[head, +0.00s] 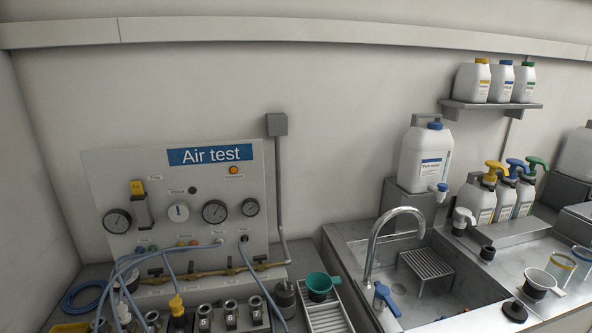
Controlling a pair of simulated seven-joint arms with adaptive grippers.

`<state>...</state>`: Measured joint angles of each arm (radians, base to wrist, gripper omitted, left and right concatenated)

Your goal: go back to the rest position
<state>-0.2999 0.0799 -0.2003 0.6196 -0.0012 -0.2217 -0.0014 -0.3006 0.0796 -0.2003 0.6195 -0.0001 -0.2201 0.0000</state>
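Neither of my grippers is in the head view, and no arm of mine shows in it. The air test panel (262,228) stands upright against the wall at the left, with several gauges, an orange lamp and blue hoses on it. The sink (450,275) is at the right, with a curved tap above it.
A large white container (425,160) stands on a grey block behind the sink. Several pump bottles (479,203) stand to its right. A shelf (490,106) holds 3 white bottles. A green cup (320,283) sits on a rack (326,316). Metal fittings line the front left.

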